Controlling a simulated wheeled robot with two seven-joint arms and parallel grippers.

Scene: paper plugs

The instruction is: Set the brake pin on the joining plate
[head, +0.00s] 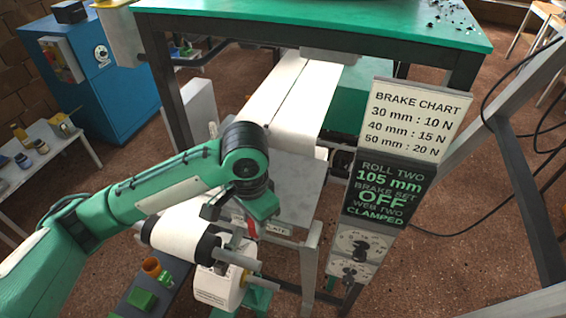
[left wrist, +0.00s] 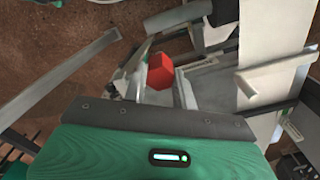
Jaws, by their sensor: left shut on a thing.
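My left gripper (head: 225,212) reaches down beside the front left of the grey joining plate (head: 296,184), whose front edge carries a partly hidden label. In the left wrist view the jaws (left wrist: 162,92) are shut on a red block-like piece (left wrist: 160,70), which I take to be the brake pin. In the head view only a little red (head: 249,224) shows beside the gripper, and the arm hides the rest. I cannot tell whether the red piece touches the plate. My right gripper is not in view.
White paper web (head: 290,95) runs down behind the plate. A white roll (head: 178,236) on a dark core sits below the arm. A brake chart (head: 415,115) stands right, above a dark sign (head: 385,190) and dial panel (head: 357,243). A green-topped table (head: 330,18) is behind.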

